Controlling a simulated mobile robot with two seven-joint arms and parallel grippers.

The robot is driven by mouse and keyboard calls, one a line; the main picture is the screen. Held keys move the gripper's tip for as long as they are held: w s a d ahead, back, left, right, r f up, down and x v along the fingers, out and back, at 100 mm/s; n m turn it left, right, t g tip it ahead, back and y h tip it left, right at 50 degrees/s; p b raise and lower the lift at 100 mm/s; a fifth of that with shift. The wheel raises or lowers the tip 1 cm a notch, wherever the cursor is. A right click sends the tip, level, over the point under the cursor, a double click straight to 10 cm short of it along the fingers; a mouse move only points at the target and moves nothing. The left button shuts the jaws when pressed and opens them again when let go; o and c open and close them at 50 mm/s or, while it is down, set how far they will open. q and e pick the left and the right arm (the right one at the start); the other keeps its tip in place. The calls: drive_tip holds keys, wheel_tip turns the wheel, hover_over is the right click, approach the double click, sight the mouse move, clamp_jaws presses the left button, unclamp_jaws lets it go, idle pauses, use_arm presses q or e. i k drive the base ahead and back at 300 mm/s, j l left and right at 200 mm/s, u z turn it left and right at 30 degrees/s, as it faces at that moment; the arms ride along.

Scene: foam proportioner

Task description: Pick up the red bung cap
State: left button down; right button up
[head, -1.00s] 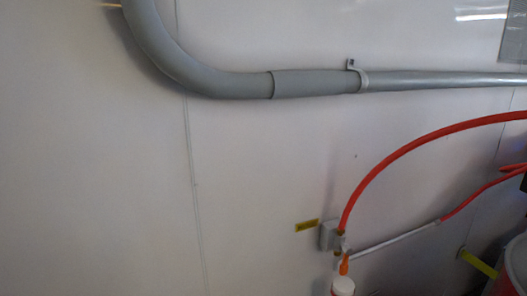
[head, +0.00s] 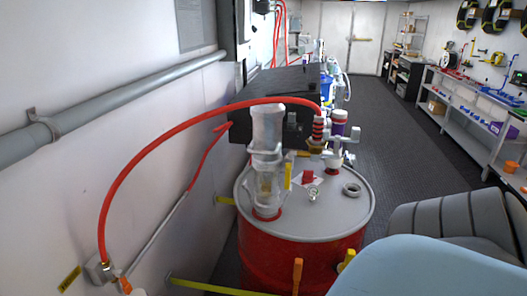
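A small red piece that looks like the red bung cap (head: 308,176) sits on the grey lid of a red drum (head: 300,262), in the middle of the head view. It is small, and I cannot make out its exact shape or whether it is loose or seated in the lid. A grey ring (head: 352,189) and a small metal fitting (head: 314,195) are on the lid near it. Neither of my grippers is in view.
A clear cylinder assembly (head: 267,130) stands at the lid's left. A red hose (head: 155,152) arches from the wall to a fitting above the drum. A black box (head: 275,92) is behind. Large rounded light-blue (head: 430,272) and grey shapes fill the lower right. Dark floor is open beyond.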

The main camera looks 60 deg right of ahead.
sight(307, 178)
drive_tip(key=z, duration=2.1)
drive_tip(key=u, duration=0.5)
drive_tip(key=l+u, duration=0.9)
drive_tip(key=u, duration=0.15)
drive_tip(key=k+l+u, duration=0.1)
drive_tip(key=l, duration=0.25)
drive_tip(key=k+l+u, duration=0.15)
drive_tip(key=l, duration=0.2)
drive_tip(key=k+l+u, duration=0.1)
drive_tip(key=l, duration=0.25)
